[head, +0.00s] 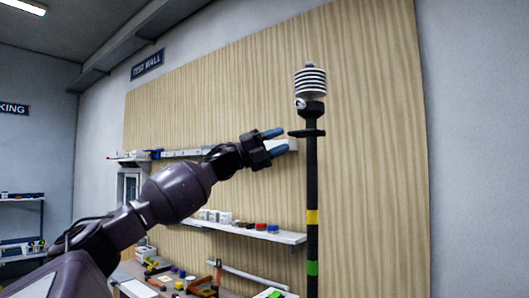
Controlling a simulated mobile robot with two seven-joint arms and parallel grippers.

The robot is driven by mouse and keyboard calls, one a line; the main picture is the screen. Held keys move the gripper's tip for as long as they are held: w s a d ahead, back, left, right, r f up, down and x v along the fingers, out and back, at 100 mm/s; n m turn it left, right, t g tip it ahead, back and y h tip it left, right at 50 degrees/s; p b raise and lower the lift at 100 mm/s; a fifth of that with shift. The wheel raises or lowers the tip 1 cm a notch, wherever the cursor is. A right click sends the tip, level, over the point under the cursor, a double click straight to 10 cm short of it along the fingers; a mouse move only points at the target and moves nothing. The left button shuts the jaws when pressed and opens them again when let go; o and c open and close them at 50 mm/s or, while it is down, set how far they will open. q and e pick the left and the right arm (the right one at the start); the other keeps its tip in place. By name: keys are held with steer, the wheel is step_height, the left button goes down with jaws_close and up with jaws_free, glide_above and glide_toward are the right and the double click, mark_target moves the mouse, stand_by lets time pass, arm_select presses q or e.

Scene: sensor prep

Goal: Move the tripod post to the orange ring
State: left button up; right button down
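The tripod post (312,185) stands upright in the right half of the head view. It is black, with a yellow band and a green band lower down, and a white louvred sensor (310,82) on top. Its foot is below the picture. I see no orange ring. My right gripper is not in view.
Behind stands a wood-panelled test wall (370,150) with an upper shelf and a lower shelf (245,231) holding small items. A cluttered workbench (133,268) with tools is at the bottom. Another shelf unit (22,245) stands far left.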

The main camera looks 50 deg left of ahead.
arm_select(q)
steer(key=shift+b+v, duration=0.3)
steer(key=shift+v, duration=1.75)
